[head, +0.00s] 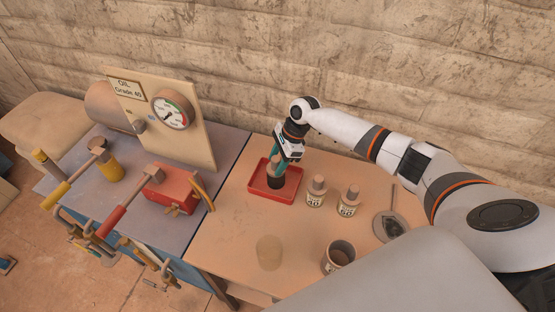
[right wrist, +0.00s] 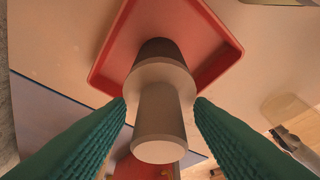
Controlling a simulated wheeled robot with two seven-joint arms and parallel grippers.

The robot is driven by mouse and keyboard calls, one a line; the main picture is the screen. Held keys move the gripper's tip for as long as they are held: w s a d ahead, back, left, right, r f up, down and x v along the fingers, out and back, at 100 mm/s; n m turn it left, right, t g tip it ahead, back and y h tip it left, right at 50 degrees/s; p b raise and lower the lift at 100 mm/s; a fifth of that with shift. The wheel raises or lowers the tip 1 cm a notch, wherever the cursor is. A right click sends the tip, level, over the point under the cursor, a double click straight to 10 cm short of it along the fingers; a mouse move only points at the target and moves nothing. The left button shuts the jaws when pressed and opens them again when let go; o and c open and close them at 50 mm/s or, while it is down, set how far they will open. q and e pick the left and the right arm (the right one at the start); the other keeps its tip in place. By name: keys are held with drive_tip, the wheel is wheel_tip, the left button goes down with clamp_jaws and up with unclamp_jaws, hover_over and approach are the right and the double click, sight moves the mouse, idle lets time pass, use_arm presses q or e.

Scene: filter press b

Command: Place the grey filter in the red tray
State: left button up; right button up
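The grey filter (right wrist: 160,122) stands in the red tray (head: 262,195); its dark lower part (head: 275,183) shows in the head view. In the right wrist view the filter has a wide collar and a narrower stem towards the camera, over the tray (right wrist: 222,62). My right gripper (head: 280,160) is at the filter above the tray. Its teal fingers (right wrist: 161,100) are spread on either side of the filter, with gaps beside the stem. Whether a fingertip touches the collar I cannot tell. My left gripper is not in view.
Two labelled jars with knobs (head: 315,192) (head: 348,202) stand right of the tray. A cup (head: 339,255) is near the front, a round dish (head: 390,226) at the right. The gauge panel (head: 165,115) and red box (head: 170,189) are left.

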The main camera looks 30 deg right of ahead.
drive_tip(key=shift+r, duration=0.1)
drive_tip(key=shift+d+r, duration=0.1)
drive_tip(key=shift+r, duration=0.1)
drive_tip(key=b+v, duration=0.2)
drive_tip(key=v, duration=0.9)
drive_tip(key=shift+r, duration=0.35)
